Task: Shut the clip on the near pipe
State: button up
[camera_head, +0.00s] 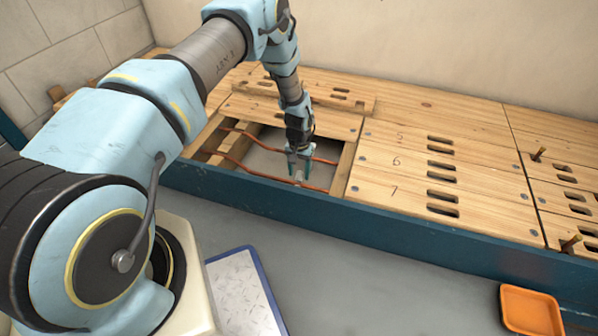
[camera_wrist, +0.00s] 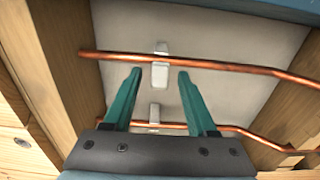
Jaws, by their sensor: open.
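The near copper pipe (camera_head: 255,174) runs across the open floor bay, and in the wrist view it is the upper pipe (camera_wrist: 240,67). A pale grey clip (camera_wrist: 160,74) sits at it, with parts showing on both sides of the pipe. In the head view the clip (camera_head: 298,178) is small, just below my gripper (camera_head: 300,160). My gripper (camera_wrist: 160,73) is open and empty, its teal fingers on either side of the clip with gaps. I cannot tell how far the clip is closed.
The far copper pipe (camera_wrist: 215,128) has another grey clip (camera_wrist: 154,112), partly hidden by my gripper. Wooden joists (camera_wrist: 60,50) flank the bay. Slotted boards (camera_head: 420,180) cover the floor to the right. A blue beam (camera_head: 400,238) edges the front. An orange tray (camera_head: 530,310) lies lower right.

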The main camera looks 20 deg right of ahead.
grip_shut()
dwell(0.3)
jog(key=shift+r, duration=0.1)
jog(key=shift+s+a+t+h+p, duration=0.35)
jog(key=shift+t+h+p, duration=0.2)
jog(key=shift+p, duration=0.5)
jog(key=shift+s+a+t+h+p, duration=0.15)
jog(key=shift+s+t+h+p, duration=0.1)
jog(key=shift+t+h+p, duration=0.25)
jog(key=shift+s+a+f+t+h+p, duration=0.2)
jog(key=shift+a+f+t+h, duration=0.1)
jog(key=shift+t+h, duration=0.25)
jog(key=shift+s+a+f+t+h+p, duration=0.2)
jog(key=shift+f+t+h, duration=0.1)
jog(key=shift+t+h, duration=0.15)
jog(key=shift+s+a+f+t+h, duration=0.15)
jog(key=shift+f+t+h, duration=0.1)
jog(key=shift+t+h, duration=0.5)
